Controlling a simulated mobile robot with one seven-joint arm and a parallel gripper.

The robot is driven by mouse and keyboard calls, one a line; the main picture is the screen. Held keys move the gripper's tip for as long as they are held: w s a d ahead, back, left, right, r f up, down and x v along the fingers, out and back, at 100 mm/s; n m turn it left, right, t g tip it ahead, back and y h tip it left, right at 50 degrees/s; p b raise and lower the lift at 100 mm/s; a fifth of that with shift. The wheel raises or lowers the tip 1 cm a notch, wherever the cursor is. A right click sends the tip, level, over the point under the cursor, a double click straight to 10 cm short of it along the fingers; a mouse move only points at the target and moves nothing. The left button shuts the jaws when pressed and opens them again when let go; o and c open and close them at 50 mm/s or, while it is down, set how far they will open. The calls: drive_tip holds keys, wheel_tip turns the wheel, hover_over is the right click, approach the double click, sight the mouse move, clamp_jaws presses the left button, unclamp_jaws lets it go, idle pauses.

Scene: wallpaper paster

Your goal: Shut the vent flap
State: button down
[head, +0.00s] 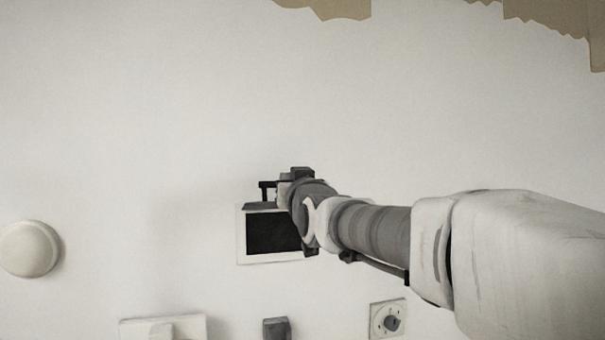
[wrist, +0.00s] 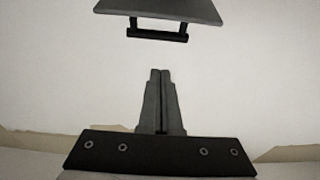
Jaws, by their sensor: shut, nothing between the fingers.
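The vent is a white square frame (head: 241,240) around a black opening (head: 272,233) on the wall, in the middle of the head view. Its grey flap (head: 262,206) stands out from the top of the frame, so the opening shows. A black bar handle (head: 265,185) is on the flap. In the wrist view the flap (wrist: 160,11) is at the top, with the handle (wrist: 158,37) below it. My gripper (wrist: 160,72) is shut and empty, its fingertips apart from the handle in the picture. In the head view my arm hides the vent's right side and the fingertips cannot be made out.
A round white dome (head: 30,249) is on the wall at the left. Below the vent are a white plate (head: 188,326), a small dark block (head: 277,327) and a dial plate (head: 377,327). Tan torn patches (head: 335,8) show at the top. The wall above the vent is clear.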

drive_tip(key=p+x, duration=0.1)
drive_tip(key=x, duration=0.2)
drive_tip(key=r+p+x, duration=0.1)
drive_tip(key=p+x, duration=0.1)
drive_tip(key=x, duration=0.2)
drive_tip(key=p+x, duration=0.2)
drive_tip(key=x, duration=0.2)
drive_tip(key=shift+d+r, duration=0.25)
drive_tip(key=shift+r, duration=0.1)
drive_tip(key=shift+s+d+f, duration=0.1)
drive_tip(key=shift+s+f, duration=0.15)
drive_tip(key=shift+f, duration=0.35)
drive_tip(key=shift+s+d+f, duration=0.1)
drive_tip(key=shift+s+f, duration=0.15)
drive_tip(key=shift+f, duration=0.35)
drive_tip(key=shift+s+f, duration=0.3)
drive_tip(key=shift+f, duration=0.4)
drive_tip(key=shift+f, duration=0.1)
drive_tip(key=shift+s+f+t+b, duration=0.1)
drive_tip(key=shift+f+t+b, duration=0.2)
drive_tip(key=shift+b, duration=0.35)
drive_tip(key=shift+s+r+b, duration=0.1)
drive_tip(key=shift+b, duration=0.25)
